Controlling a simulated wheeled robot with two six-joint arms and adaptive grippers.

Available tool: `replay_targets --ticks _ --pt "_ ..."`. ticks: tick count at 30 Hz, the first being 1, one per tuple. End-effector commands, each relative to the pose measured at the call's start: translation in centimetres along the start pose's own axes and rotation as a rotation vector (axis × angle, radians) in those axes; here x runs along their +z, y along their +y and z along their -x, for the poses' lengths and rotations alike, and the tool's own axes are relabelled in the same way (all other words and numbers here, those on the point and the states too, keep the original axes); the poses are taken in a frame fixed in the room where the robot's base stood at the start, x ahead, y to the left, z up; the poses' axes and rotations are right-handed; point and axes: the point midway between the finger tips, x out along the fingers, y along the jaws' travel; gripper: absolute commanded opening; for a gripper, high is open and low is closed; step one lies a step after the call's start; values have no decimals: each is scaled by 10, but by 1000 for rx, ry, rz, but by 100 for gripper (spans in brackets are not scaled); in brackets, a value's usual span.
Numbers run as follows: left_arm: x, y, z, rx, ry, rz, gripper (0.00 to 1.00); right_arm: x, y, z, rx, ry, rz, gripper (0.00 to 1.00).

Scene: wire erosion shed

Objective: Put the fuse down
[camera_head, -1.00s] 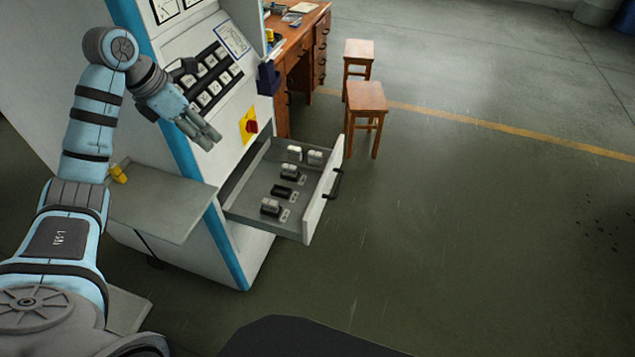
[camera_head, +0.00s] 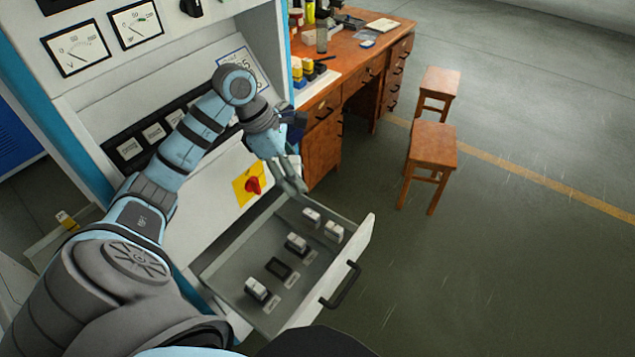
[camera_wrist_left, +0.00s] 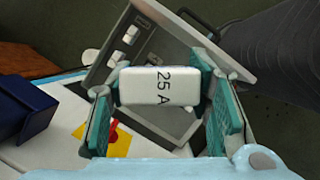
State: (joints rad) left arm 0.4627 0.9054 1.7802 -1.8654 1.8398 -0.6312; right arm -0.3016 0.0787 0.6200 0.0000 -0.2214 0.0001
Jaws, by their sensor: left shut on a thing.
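My left gripper (camera_head: 290,180) is above the far left end of the open drawer (camera_head: 231,267), close to the machine's front. In the left wrist view the gripper (camera_wrist_left: 160,98) is shut on a white fuse (camera_wrist_left: 160,87) marked "25 A", held between its teal finger pads. The held fuse cannot be made out in the head view. The drawer also shows beyond the fuse in the left wrist view (camera_wrist_left: 183,50). In the drawer, an empty black holder (camera_head: 278,267) sits between fuses in holders (camera_head: 296,243) (camera_head: 257,289). My right gripper is not in view.
Two more white pieces (camera_head: 311,217) (camera_head: 333,231) are at the drawer's far end. A red knob on a yellow plate (camera_head: 249,184) is on the machine front beside my arm. A wooden desk (camera_head: 345,75) and two stools (camera_head: 433,146) stand beyond; floor to the right is clear.

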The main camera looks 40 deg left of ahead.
Motion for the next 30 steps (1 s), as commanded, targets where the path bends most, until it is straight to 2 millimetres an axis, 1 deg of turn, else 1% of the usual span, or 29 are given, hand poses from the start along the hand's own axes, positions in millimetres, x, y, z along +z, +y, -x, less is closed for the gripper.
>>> replay_targets --ticks 1,2,3,6,9,10,14,17,18,21,24,27,30 --pt "-13 -15 -51 -45 -2 -93 12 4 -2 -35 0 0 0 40" --pt "-16 -23 -70 -70 -3 -156 12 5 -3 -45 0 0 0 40" --pt "-19 -33 -94 -104 -3 -236 12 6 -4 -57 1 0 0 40" --pt "-25 -56 -140 -176 -2 -407 12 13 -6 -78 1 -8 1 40" --pt "-28 -71 -164 -221 3 -514 12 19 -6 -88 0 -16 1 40" --pt "-29 -73 -169 -230 3 -532 12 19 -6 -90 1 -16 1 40" --pt "-36 -76 -189 -241 4 -560 12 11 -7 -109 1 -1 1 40" --pt "-47 -76 -216 -241 5 -559 12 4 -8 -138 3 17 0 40" --pt "-53 -76 -229 -241 5 -559 12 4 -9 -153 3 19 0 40" --pt "-67 -77 -263 -241 5 -558 12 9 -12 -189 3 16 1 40" --pt "-80 -77 -292 -241 5 -558 12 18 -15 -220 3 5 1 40" --pt "-87 -78 -309 -243 5 -557 12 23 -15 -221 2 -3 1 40" --pt "-90 -77 -318 -242 3 -557 12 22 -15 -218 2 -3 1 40"
